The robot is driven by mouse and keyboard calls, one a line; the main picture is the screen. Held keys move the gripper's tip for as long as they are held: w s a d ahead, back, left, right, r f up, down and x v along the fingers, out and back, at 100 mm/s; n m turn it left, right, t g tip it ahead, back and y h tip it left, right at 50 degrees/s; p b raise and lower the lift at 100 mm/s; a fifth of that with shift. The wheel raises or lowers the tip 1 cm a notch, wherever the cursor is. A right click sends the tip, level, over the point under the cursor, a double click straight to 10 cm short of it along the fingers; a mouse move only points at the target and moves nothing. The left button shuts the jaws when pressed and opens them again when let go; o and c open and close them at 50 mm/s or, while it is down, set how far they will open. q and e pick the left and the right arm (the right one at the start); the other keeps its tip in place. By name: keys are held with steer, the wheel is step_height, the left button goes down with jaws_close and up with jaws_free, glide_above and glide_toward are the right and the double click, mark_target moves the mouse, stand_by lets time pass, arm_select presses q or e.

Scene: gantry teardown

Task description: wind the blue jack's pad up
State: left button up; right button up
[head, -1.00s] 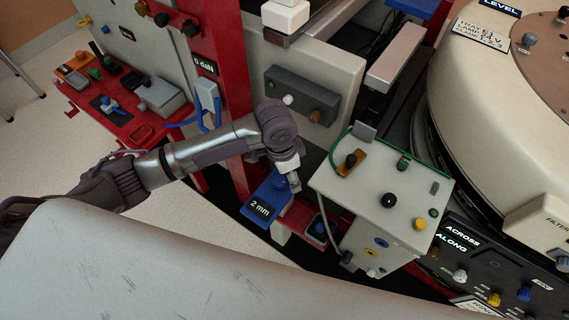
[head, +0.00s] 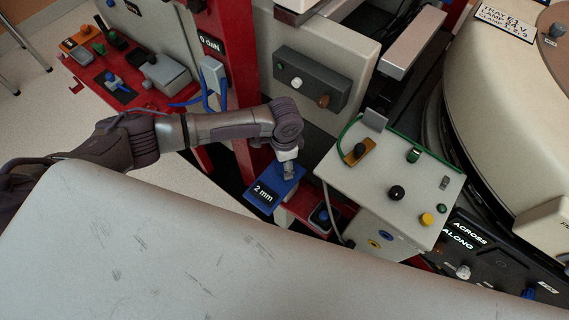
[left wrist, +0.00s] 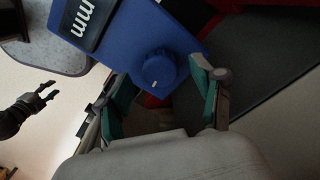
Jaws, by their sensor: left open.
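The blue jack (head: 258,199) has a "2 mm" readout on its top and sits by the red frame in the head view. In the left wrist view the jack's blue top (left wrist: 140,35) shows with its round blue knob (left wrist: 158,70), which has a small white mark. My left gripper (head: 288,174) is over the jack and hides the knob in the head view. In the left wrist view its teal-padded fingers (left wrist: 157,88) are open, one on each side near the knob. I cannot tell whether they touch it. My right gripper (left wrist: 46,92) shows at the left edge there, fingers apart and empty.
A pale control box (head: 370,190) with knobs stands just right of the jack. A grey panel (head: 311,85) with a white and a brown knob is behind. A red tray (head: 122,98) with small parts is at the left. A small blue-knobbed block (head: 322,217) is beside the jack.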

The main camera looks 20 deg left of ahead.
arm_select(q)
steer(key=shift+f, duration=0.75)
arm_select(e)
steer(key=shift+w+d, duration=0.1)
steer(key=shift+d, duration=0.25)
